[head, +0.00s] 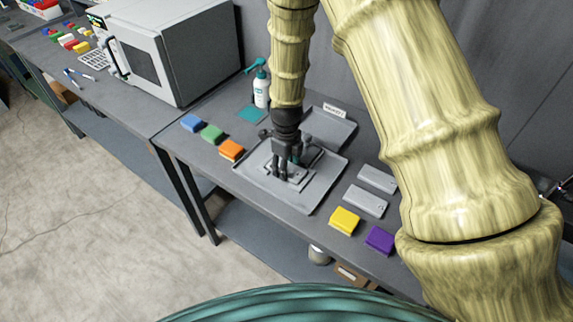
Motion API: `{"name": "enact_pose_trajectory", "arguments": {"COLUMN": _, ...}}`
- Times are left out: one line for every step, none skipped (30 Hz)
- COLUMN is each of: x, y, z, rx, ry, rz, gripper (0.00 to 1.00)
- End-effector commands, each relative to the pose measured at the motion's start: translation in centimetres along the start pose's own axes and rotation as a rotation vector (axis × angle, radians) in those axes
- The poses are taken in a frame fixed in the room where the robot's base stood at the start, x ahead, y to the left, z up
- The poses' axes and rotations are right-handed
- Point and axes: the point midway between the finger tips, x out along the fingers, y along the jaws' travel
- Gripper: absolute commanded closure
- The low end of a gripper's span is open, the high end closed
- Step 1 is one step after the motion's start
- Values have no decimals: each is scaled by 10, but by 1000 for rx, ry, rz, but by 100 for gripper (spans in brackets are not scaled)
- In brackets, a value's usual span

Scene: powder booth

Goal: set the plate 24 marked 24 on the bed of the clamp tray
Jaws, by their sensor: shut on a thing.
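The clamp tray (318,203) is a wide grey tray on the bench in the middle of the head view. My gripper (283,172) points straight down over the tray's bed and is shut on a small grey plate (300,183). The plate lies flat at or just above the bed; I cannot tell whether it touches. My gripper's fingers cover part of it, and no number can be read on it. Two more grey plates, one at the back (377,179) and one nearer (365,201), lie on the bench to the right of the tray.
Blue, green and orange blocks (231,150) lie left of the tray; yellow (344,220) and purple (380,240) blocks lie right. A labelled grey tray (335,129), a pump bottle (261,90) and a teal pad (251,114) are behind. A large oven-like box (175,50) stands at back left.

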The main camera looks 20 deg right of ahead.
Motion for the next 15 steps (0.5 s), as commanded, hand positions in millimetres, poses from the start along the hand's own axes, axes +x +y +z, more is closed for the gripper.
{"name": "enact_pose_trajectory", "arguments": {"x": 0, "y": 0, "z": 0, "rx": 0, "ry": 0, "rz": -1, "gripper": 85}}
{"name": "enact_pose_trajectory", "arguments": {"x": 0, "y": 0, "z": 0, "rx": 0, "ry": 0, "rz": -1, "gripper": 85}}
{"name": "enact_pose_trajectory", "arguments": {"x": 0, "y": 0, "z": 0, "rx": 0, "ry": 0, "rz": -1, "gripper": 43}}
{"name": "enact_pose_trajectory", "arguments": {"x": 0, "y": 0, "z": 0, "rx": 0, "ry": 0, "rz": -1, "gripper": 38}}
{"name": "enact_pose_trajectory", "arguments": {"x": 0, "y": 0, "z": 0, "rx": 0, "ry": 0, "rz": -1, "gripper": 32}}
{"name": "enact_pose_trajectory", "arguments": {"x": 0, "y": 0, "z": 0, "rx": 0, "ry": 0, "rz": 0, "gripper": 25}}
{"name": "enact_pose_trajectory", "arguments": {"x": 0, "y": 0, "z": 0, "rx": 0, "ry": 0, "rz": 0, "gripper": 22}}
{"name": "enact_pose_trajectory", "arguments": {"x": 0, "y": 0, "z": 0, "rx": 0, "ry": 0, "rz": 0, "gripper": 22}}
{"name": "enact_pose_trajectory", "arguments": {"x": 0, "y": 0, "z": 0, "rx": 0, "ry": -1, "rz": -1, "gripper": 22}}
{"name": "enact_pose_trajectory", "arguments": {"x": 0, "y": 0, "z": 0, "rx": 1, "ry": -1, "rz": -1, "gripper": 22}}
{"name": "enact_pose_trajectory", "arguments": {"x": 0, "y": -1, "z": 0, "rx": 1, "ry": -1, "rz": -1, "gripper": 22}}
{"name": "enact_pose_trajectory", "arguments": {"x": 0, "y": -1, "z": 0, "rx": 1, "ry": -1, "rz": -1, "gripper": 22}}
{"name": "enact_pose_trajectory", "arguments": {"x": 0, "y": -1, "z": 0, "rx": 1, "ry": -1, "rz": -1, "gripper": 22}}
{"name": "enact_pose_trajectory", "arguments": {"x": 0, "y": -1, "z": 0, "rx": 1, "ry": -1, "rz": -1, "gripper": 22}}
{"name": "enact_pose_trajectory", "arguments": {"x": 0, "y": -1, "z": 0, "rx": 1, "ry": -1, "rz": -1, "gripper": 22}}
